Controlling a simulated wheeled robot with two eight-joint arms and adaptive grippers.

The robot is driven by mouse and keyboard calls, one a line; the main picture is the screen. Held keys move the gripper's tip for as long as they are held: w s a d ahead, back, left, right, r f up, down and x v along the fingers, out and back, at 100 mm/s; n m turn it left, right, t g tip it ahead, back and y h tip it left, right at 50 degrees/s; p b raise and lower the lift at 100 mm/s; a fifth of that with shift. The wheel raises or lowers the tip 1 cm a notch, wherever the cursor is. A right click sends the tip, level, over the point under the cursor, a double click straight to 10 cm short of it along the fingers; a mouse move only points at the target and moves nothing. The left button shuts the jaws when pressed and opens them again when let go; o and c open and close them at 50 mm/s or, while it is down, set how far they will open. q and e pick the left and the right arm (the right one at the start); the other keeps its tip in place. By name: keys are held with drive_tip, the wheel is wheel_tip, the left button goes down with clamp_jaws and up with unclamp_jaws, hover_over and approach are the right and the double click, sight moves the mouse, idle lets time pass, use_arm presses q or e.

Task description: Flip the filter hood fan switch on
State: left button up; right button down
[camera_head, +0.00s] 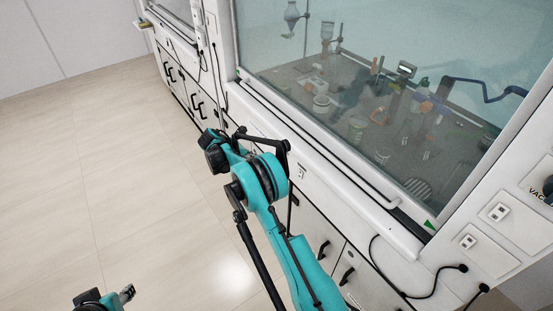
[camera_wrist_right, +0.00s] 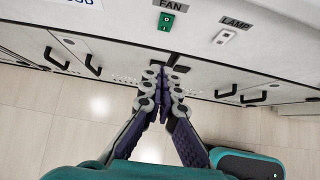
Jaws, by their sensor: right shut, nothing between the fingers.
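The fan switch (camera_wrist_right: 166,22) is a small green rocker under the FAN label on the white front panel, at the top of the right wrist view. Which way it is tipped is too small to tell. My right gripper (camera_wrist_right: 167,74) is shut and empty, its fingertips together just below the switch in the picture, with a visible gap between. In the head view my right arm reaches to the fumehood front; its fingers are not clear and the fan switch is not visible there. Part of my left gripper (camera_head: 126,293) shows at the bottom left, away from the hood, its opening unclear.
A white lamp switch (camera_wrist_right: 223,36) sits right of the fan switch. Cabinet doors with black handles (camera_head: 323,249) lie below the panel. A glass sash (camera_head: 340,110) closes off the labware. Cables (camera_head: 385,274) hang at the right. The floor (camera_head: 90,190) at left is clear.

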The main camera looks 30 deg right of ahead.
sight(284, 158)
drive_tip(key=d+r+b+x, duration=0.1)
drive_tip(key=b+x, duration=0.3)
drive_tip(key=x, duration=0.9)
drive_tip(key=shift+d+r+b, duration=0.35)
drive_tip(key=shift+d+r, duration=0.05)
drive_tip(key=shift+d, duration=0.05)
drive_tip(key=shift+w, duration=0.1)
drive_tip(key=shift+d+f, duration=0.15)
drive_tip(key=shift+d, duration=0.15)
